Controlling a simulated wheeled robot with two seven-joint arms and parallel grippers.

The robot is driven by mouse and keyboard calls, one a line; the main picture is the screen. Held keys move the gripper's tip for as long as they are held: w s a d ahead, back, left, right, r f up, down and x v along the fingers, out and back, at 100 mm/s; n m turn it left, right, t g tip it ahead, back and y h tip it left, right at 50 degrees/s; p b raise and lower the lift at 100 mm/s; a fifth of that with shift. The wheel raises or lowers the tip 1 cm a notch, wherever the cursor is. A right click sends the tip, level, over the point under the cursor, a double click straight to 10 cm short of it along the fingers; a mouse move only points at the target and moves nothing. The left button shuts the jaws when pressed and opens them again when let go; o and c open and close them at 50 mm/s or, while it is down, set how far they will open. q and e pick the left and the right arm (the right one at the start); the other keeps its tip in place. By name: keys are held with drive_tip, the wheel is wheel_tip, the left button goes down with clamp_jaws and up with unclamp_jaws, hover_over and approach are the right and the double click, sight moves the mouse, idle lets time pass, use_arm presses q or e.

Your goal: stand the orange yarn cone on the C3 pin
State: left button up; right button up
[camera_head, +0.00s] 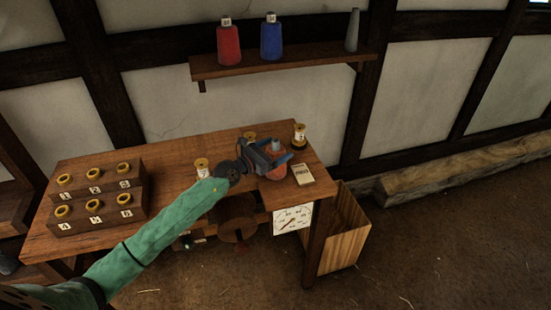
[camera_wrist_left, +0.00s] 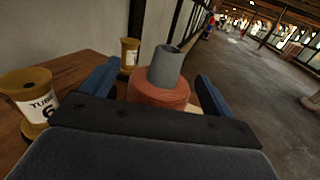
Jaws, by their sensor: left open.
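My left gripper (camera_head: 273,158) is open over the right end of the workbench. An orange-red yarn body with a grey tube top (camera_head: 276,145) stands upright there, partly hidden by the gripper; it looks like the orange yarn cone. In the left wrist view the orange-red cone (camera_wrist_left: 160,93) stands in the gap between the two open blue fingers of the gripper (camera_wrist_left: 158,88). I cannot tell whether either finger touches it. No pin marked C3 can be made out. My right gripper is not in view.
The workbench (camera_head: 165,165) also bears numbered racks (camera_head: 100,222) at left, yellow tubes (camera_head: 202,168), a dark spool (camera_head: 300,135) and a card (camera_head: 303,174). A tube marked 6 (camera_wrist_left: 35,100) stands left of the gripper. A wall shelf (camera_head: 300,63) holds red and blue cones.

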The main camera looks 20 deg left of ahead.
use_arm(q)
drive_tip(key=shift+x, duration=0.95)
drive_tip(key=shift+r, duration=0.1)
drive_tip(key=c, duration=1.6)
